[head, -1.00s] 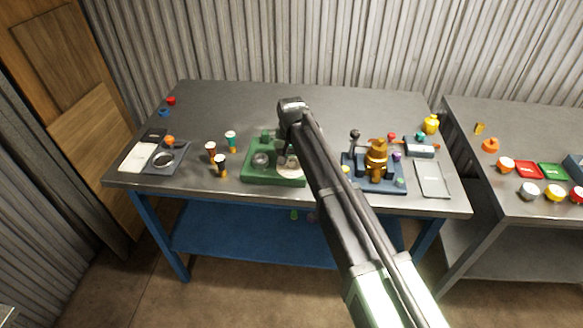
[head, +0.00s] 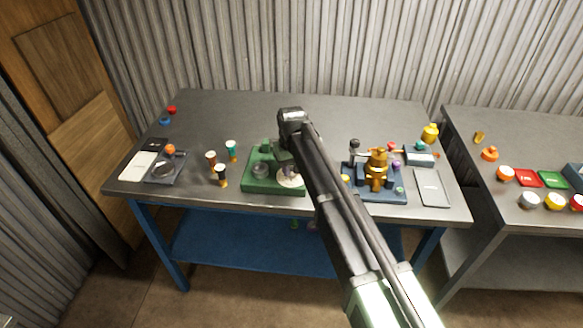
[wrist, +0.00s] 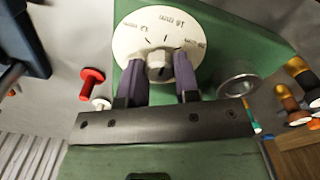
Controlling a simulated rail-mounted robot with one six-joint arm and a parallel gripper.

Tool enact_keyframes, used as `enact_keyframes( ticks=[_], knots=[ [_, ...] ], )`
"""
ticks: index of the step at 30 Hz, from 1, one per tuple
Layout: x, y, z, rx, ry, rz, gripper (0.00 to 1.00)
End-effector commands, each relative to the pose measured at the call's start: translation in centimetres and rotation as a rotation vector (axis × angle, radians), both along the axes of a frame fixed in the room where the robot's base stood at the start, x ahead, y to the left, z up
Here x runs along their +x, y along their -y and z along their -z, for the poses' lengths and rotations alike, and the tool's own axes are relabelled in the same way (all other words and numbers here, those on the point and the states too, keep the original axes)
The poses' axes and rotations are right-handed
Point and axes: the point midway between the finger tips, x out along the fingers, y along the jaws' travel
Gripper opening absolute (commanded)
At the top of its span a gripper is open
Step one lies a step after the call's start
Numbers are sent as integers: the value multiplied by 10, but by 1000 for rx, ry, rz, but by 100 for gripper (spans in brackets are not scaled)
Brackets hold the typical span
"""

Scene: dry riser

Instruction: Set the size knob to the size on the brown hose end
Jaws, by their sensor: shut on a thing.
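The size knob (wrist: 158,66) is a grey knob at the centre of a round white dial (wrist: 130,40) with mm marks on its face. The dial sits on a green base (head: 258,187) in the middle of the table. My gripper (wrist: 160,68) has its two purple fingers closed on either side of the knob. It shows partly in the head view (head: 287,168) above the dial. Several small hose ends stand left of the base: a brown one (head: 211,157), a dark one (head: 221,172) and a teal one (head: 231,148). Any size print on them is too small to read.
A metal ring (wrist: 238,88) is on the green base beside the dial. A blue base (head: 390,198) with a brass fitting (head: 376,165) stands to the right. A dark tray (head: 165,178) lies at the left.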

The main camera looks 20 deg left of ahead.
Motion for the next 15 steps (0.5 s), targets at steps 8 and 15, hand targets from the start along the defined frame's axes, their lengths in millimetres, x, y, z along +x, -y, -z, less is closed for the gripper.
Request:
enact_keyframes(
  ticks=[8,15],
  knots=[
    [0,0,0,0,0,2,40],
    [0,0,0,0,0,4,55]
  ],
)
